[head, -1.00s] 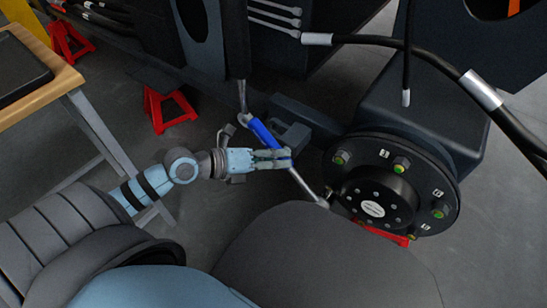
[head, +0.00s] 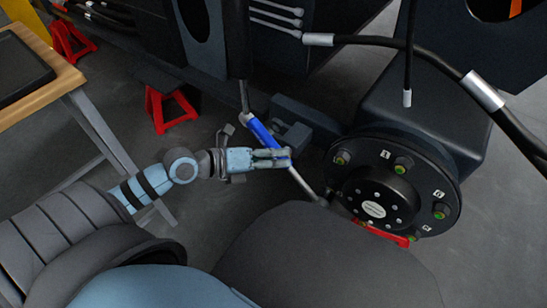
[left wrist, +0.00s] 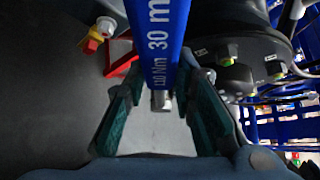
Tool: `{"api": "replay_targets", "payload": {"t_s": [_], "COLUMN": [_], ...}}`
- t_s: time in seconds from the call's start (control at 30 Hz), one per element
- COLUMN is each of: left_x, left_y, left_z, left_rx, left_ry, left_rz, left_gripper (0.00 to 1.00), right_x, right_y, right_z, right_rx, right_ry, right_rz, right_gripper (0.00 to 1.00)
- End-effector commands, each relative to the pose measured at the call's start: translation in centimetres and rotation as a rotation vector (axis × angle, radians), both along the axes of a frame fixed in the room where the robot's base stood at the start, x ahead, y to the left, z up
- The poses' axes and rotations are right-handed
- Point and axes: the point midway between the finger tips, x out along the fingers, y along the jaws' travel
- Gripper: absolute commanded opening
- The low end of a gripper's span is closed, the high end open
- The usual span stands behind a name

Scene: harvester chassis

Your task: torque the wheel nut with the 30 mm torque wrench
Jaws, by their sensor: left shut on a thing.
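The torque wrench has a blue handle (head: 262,135) and a grey shaft (head: 303,186). It slants down to the right toward the hub. In the left wrist view the blue body (left wrist: 158,35) reads "30 mm". My left gripper (head: 284,158) is shut on the handle, with a green finger on each side of it. The wrench's lower end is at the lower left edge of the black wheel hub (head: 372,184). I cannot tell whether it sits on a nut. Wheel nuts with green marks show on the hub, including a top nut (head: 402,165) and a right nut (head: 439,211).
A wooden-edged table (head: 62,80) stands at left. Red stands (head: 171,108) are on the floor, and a red part (head: 388,234) lies under the hub. Black hoses (head: 415,46) hang over the hub. The dark chassis (head: 425,100) is behind it.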

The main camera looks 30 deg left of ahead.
Motion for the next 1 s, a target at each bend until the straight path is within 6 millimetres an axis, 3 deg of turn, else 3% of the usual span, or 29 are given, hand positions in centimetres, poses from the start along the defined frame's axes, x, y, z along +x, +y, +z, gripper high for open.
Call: {"api": "replay_targets", "payload": {"t_s": [1.0], "left_x": [2.9], "left_y": [-0.2], "left_z": [0.1], "left_rx": [-0.002], "left_ry": [-0.003], "left_rz": [0.000], "left_gripper": [0.00], "right_x": [-0.5], "right_y": [0.0], "right_z": [-0.2], "right_rx": [0.000], "right_ry": [0.011], "right_rz": [0.000], "right_gripper": [0.44]}}
